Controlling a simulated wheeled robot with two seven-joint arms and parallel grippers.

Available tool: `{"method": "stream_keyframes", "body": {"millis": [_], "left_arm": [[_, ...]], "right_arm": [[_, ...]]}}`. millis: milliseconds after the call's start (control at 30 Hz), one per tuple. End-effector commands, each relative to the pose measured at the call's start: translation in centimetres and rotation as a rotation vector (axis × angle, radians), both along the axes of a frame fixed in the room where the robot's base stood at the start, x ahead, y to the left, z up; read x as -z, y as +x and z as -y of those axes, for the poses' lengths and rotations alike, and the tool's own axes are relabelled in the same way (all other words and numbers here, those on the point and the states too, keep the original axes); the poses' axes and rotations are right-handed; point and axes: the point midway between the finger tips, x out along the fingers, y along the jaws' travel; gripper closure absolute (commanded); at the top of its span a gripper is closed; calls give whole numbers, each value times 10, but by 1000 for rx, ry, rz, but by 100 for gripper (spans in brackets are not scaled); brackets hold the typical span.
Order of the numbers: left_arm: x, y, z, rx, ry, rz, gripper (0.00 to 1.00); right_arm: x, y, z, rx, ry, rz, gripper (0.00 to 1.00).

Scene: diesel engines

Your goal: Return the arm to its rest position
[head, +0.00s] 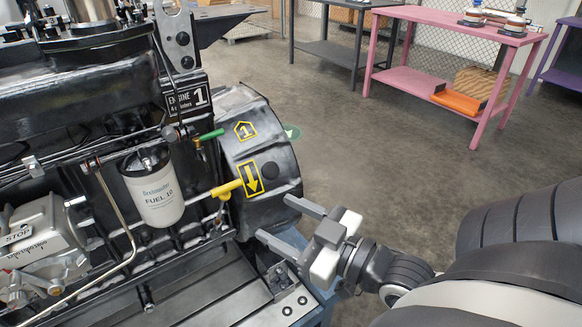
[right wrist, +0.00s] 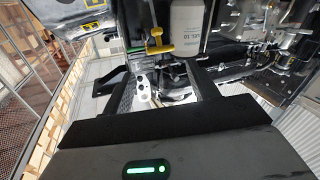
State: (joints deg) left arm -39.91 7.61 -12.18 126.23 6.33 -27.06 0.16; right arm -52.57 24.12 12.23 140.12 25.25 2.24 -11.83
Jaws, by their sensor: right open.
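My right gripper (head: 282,222) is open and empty in the head view. Its fingers point left, toward the lower front of the engine (head: 100,130), beside the flywheel housing (head: 262,150) marked with a yellow 1 and arrow. The right wrist view shows its two dark fingers (right wrist: 155,88) spread apart, with the engine's yellow handle (right wrist: 158,45) and white fuel filter (right wrist: 187,30) beyond them. In the head view the yellow handle (head: 228,188) and the green handle (head: 210,135) stand left of the gripper. My left gripper is not in view.
The white fuel filter (head: 155,188) hangs on the engine's side. A metal stand rail (head: 290,302) lies below the right gripper. A pink table (head: 430,85) and a dark table (head: 325,50) stand at the back. The grey floor (head: 360,150) between is clear.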

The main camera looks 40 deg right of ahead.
Motion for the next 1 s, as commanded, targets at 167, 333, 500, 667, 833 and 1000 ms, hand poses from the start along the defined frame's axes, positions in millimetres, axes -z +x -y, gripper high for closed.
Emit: {"method": "stream_keyframes", "body": {"millis": [167,333,500,667,833,1000], "left_arm": [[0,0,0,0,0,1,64],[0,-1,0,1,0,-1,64],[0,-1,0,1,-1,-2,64],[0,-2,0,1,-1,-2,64],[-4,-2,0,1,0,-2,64],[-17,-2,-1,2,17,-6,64]], "right_arm": [[0,-8,1,-1,0,0,41],[-1,-9,1,-1,0,1,41],[0,-8,1,-1,0,1,41],[0,-8,1,-1,0,1,41],[10,-7,-2,7,13,-42,41],[77,-4,-37,23,90,-294,41]]}}
